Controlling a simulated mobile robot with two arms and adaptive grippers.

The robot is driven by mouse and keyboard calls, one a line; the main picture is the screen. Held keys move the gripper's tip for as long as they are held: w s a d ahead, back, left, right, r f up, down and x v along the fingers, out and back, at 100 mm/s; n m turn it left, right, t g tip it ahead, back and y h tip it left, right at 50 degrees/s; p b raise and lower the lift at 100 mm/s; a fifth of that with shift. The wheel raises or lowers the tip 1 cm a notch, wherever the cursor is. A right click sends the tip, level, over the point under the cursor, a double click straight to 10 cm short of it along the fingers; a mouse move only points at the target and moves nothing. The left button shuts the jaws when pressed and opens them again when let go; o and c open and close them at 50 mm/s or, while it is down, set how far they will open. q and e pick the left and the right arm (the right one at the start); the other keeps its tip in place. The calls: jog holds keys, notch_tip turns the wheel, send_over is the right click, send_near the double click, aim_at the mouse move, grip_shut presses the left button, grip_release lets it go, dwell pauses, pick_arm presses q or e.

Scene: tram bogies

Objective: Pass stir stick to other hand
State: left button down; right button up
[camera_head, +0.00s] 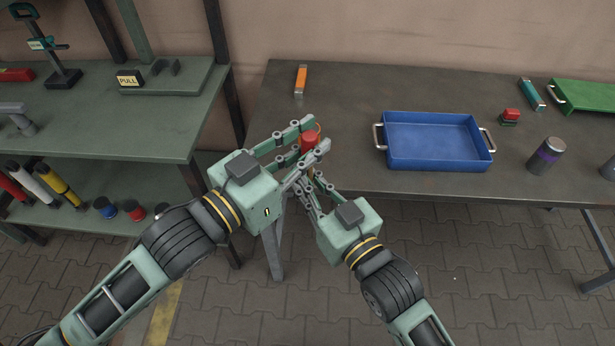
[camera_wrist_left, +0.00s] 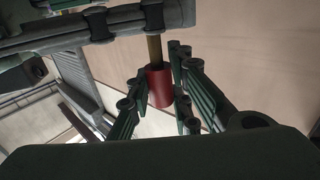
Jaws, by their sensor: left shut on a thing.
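The stir stick shows a red cylindrical part (camera_head: 308,141) between the finger ends of my left gripper (camera_head: 316,136). In the left wrist view the red part (camera_wrist_left: 159,88) sits between the dark green fingers of my left gripper (camera_wrist_left: 161,92), with a brown shaft (camera_wrist_left: 154,48) running up from it. My left gripper is shut on the stick, above the table's front left corner. My right gripper (camera_head: 311,187) is close below it, its fingers pointing up towards the left one. The shaft passes close to finger links across the top of the wrist view. Whether these grip it is hidden.
A blue tray (camera_head: 437,164) with handles sits on the dark table (camera_head: 345,95). An orange item (camera_head: 301,78) lies behind the grippers. A green shelf (camera_head: 130,128) stands left.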

grip_shut()
pick_arm(q)
jog(key=c, duration=1.5)
grip_release()
